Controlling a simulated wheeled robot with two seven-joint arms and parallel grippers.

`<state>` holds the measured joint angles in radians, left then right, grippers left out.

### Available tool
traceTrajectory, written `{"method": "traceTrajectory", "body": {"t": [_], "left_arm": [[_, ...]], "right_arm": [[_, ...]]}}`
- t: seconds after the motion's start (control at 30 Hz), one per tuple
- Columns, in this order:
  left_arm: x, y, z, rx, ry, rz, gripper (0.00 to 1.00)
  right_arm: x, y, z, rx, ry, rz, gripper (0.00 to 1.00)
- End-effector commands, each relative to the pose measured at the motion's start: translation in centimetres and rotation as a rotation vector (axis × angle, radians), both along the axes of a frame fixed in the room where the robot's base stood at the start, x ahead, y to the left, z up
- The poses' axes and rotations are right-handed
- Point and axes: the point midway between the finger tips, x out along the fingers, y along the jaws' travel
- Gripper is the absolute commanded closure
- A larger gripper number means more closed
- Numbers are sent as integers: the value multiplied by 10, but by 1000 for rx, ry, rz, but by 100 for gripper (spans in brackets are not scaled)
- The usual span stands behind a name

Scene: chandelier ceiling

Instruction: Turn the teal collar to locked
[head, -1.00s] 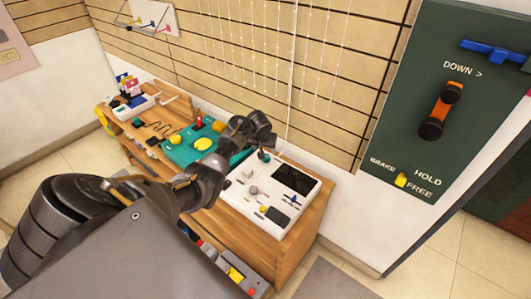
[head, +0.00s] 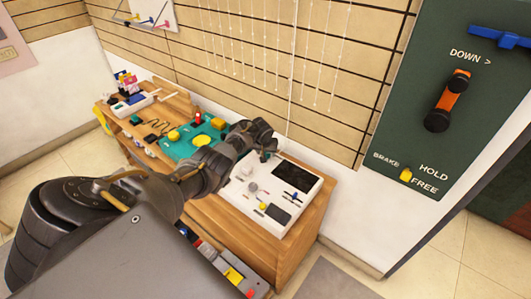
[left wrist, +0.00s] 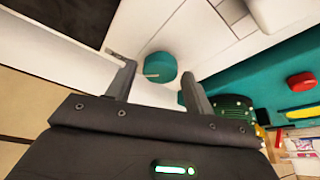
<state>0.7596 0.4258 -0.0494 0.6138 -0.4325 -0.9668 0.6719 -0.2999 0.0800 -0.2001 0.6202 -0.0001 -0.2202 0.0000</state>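The teal collar (left wrist: 160,67) is a round teal knob with a pale pointer line, on a white panel in the left wrist view. The white panel (head: 266,213) also shows in the head view, on the right part of the wooden bench. My left gripper (left wrist: 154,78) is open, with one finger to each side of the collar in the picture. I cannot tell whether either finger touches it. In the head view my left gripper (head: 265,155) is over the panel's back-left part and hides the collar. My right gripper is not in view.
A teal board (head: 184,150) with a yellow disc (head: 203,140) and a red button (left wrist: 301,81) lies to the left of the panel. The panel has a dark screen (head: 291,177) and small knobs. A green wall board (head: 420,100) stands at the right.

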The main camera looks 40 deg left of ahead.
Motion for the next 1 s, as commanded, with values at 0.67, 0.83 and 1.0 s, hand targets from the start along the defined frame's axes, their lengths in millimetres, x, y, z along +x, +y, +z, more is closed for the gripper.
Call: {"method": "traceTrajectory", "body": {"t": [0.67,0.83,1.0], "left_arm": [[-1,1,0,-1,2,-79,86],[-1,3,-1,0,2,-198,86],[-1,4,-3,-1,1,-347,86]], "right_arm": [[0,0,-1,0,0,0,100],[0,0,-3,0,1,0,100],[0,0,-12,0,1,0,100]]}}
